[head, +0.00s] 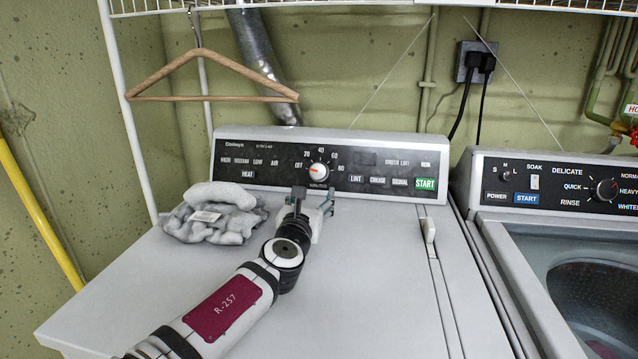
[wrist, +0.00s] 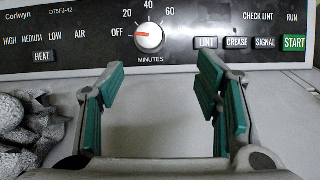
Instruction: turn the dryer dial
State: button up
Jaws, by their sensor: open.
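The dryer dial (head: 319,172) is a white round knob with a red pointer on the dryer's black control panel (head: 270,158). In the wrist view the dial (wrist: 149,37) stands upright in the upper middle, its red mark lying level and pointing left toward OFF. Numbers 20, 40 and 60 arc around it, with MINUTES below. My gripper (head: 313,200) is just in front of and below the dial in the head view. In the wrist view my gripper (wrist: 163,95) is open, its green-padded fingers spread to either side below the dial. Nothing is between them, and they do not touch the dial.
A crumpled grey cloth (head: 215,213) lies on the dryer top (head: 370,270), left of my gripper. A wooden hanger (head: 210,98) hangs above at the left. A washer (head: 560,200) with an open tub stands at the right. The dryer top right of my arm is clear.

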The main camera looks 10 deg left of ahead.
aim_at(318, 171)
jog(key=shift+a+n+y, duration=0.3)
jog(key=shift+a+n, duration=0.1)
jog(key=shift+a, duration=0.25)
jog(key=shift+w+a, duration=0.1)
jog(key=shift+w, duration=0.25)
jog(key=w+b, duration=0.2)
jog(key=w, duration=0.2)
jog(key=w+b, duration=0.2)
jog(key=w, duration=0.2)
jog(key=w+b, duration=0.1)
jog(key=w, duration=0.4)
jog(key=shift+d+b, duration=0.3)
jog(key=shift+b, duration=0.1)
jog(key=c, duration=1.1)
